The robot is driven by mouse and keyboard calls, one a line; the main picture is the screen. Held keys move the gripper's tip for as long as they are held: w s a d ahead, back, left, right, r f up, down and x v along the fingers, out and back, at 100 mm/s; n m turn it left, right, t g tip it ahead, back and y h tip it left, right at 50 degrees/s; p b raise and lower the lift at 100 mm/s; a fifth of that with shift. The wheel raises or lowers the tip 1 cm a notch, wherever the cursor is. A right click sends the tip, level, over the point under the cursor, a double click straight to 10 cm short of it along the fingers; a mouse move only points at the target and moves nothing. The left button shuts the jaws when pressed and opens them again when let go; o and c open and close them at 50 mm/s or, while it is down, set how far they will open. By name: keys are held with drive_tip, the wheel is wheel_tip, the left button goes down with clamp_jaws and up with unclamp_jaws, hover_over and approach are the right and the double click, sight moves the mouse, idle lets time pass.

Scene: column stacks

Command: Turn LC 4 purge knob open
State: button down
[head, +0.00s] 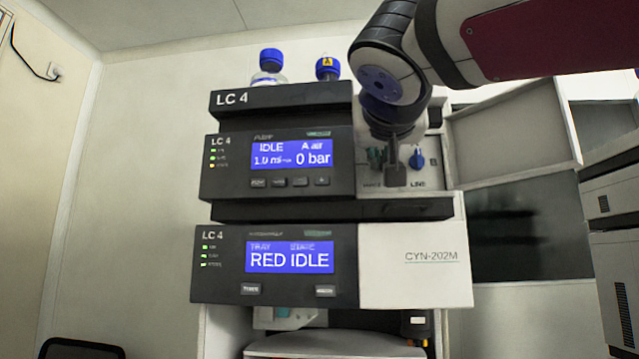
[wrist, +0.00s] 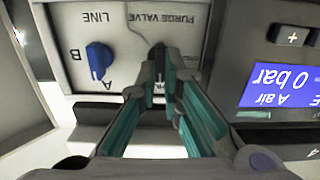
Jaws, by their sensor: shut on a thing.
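The LC 4 stack (head: 232,99) fills the middle of the head view. Its upper module has a pale valve panel (head: 430,184) on the right. In the wrist view the panel (wrist: 75,20) appears upside down, with a "PURGE VALVE" label just beyond my fingertips. My gripper (wrist: 158,76) is at the panel below that label, its fingers closed on the purge knob. The fingers hide the knob, so its angle cannot be told. In the head view my gripper (head: 396,168) covers the panel's left part.
A blue line selector knob (wrist: 98,60) is close beside my fingers; it also shows in the head view (head: 417,158). The pump screen (head: 291,154) reads IDLE, 0 bar. Capped bottles (head: 270,67) stand on top. An open pale door (head: 512,135) is to the right.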

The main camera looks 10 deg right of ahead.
drive_tip(key=shift+w+a+f+n+p, duration=0.15)
drive_tip(key=shift+n+p, duration=0.2)
drive_tip(key=shift+n, duration=2.3)
drive_tip(key=shift+s+a+f+n+p, duration=0.1)
drive_tip(key=shift+n+p, duration=0.3)
drive_tip(key=shift+n, duration=2.2)
drive_tip(key=shift+w+a+f+n+p, duration=0.15)
drive_tip(key=shift+n+p, duration=0.2)
drive_tip(key=shift+n, duration=2.3)
drive_tip(key=shift+s, duration=0.1)
drive_tip(key=c, duration=1.7)
unclamp_jaws()
drive_tip(key=shift+s, duration=0.1)
